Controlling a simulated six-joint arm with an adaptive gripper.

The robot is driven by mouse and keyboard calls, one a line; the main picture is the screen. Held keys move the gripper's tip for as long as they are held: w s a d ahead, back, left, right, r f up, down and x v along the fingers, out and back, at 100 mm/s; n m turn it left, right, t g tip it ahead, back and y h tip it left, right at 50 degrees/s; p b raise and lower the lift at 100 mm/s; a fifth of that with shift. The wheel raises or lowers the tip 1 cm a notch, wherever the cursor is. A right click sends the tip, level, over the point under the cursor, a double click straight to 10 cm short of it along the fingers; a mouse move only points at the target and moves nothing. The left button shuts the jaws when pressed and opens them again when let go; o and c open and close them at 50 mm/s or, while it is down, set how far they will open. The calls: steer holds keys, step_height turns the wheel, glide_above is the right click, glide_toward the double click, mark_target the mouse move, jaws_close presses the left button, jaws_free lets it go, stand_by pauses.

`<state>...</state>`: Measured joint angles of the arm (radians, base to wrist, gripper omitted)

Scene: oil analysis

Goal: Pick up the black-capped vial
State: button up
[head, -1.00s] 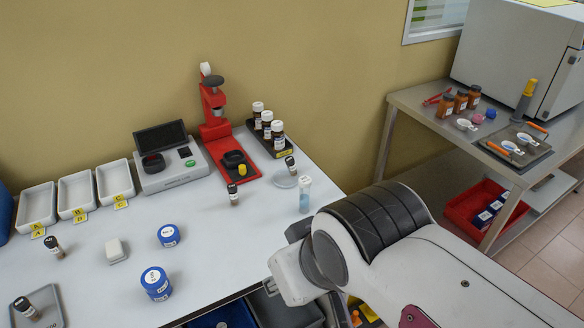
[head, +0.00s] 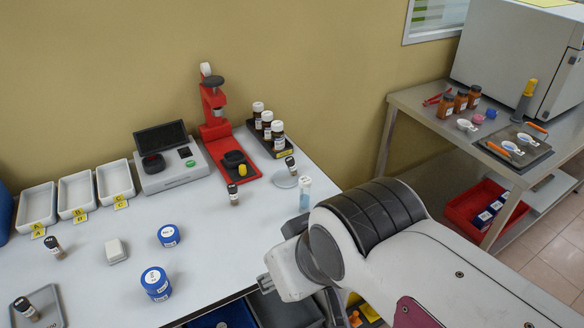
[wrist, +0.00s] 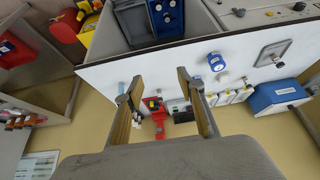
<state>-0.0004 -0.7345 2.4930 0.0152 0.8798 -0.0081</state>
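Several small vials with black caps and brownish bodies show in the head view. One vial (head: 233,195) stands in front of the red press, another (head: 291,166) by a round dish, another (head: 56,249) at the left of the table. One more (head: 26,308) lies tilted on a grey tray (head: 53,315) at the lower left. Which one is meant, I cannot tell. My gripper (wrist: 159,78) is open and empty in the wrist view, its two fingers apart and away from the vials.
A red press (head: 215,115), a scale (head: 170,170), white trays (head: 115,180), blue-lidded jars (head: 156,283) and a clear blue-tinted tube (head: 305,190) stand on the white table. A rack with larger bottles (head: 277,135) is behind.

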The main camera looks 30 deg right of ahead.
mark_target(289, 168)
steer(key=w+a+r+t+y, duration=0.1)
steer(key=w+a+r+t, duration=0.1)
steer(key=w, duration=0.7)
steer(key=w+a+r+t+y, duration=0.1)
steer(key=w+a+r, duration=0.1)
steer(key=w, duration=0.7)
steer(key=w+d+f+m+t+h, duration=0.1)
steer(key=w+d+m, duration=0.1)
steer(key=w, duration=0.6)
steer(key=w+d+f+m+t+h, duration=0.1)
steer(key=w+d+m+t, duration=0.1)
steer(key=w, duration=0.5)
steer(key=w+d+f+m+h, duration=0.3)
steer(key=w+d+f+h, duration=0.3)
steer(key=w+d+f, duration=0.3)
steer(key=d+f+m+g+h, duration=0.1)
steer(key=d+f, duration=0.2)
steer(key=s+d+f+m+g+h, duration=0.1)
steer(key=d+f+g+h, duration=0.1)
steer(key=d+f, duration=0.1)
steer(key=s+d+f+g+h, duration=0.1)
steer(key=d+f+h, duration=0.1)
steer(key=d+f, duration=0.1)
steer(key=shift+d+f+m+g, duration=0.25)
steer(key=shift+m+g, duration=0.05)
steer(key=shift+m, duration=0.1)
steer(key=shift+s+d+f+h, duration=0.3)
steer(key=shift+f+h, duration=0.05)
steer(key=shift+h, duration=0.05)
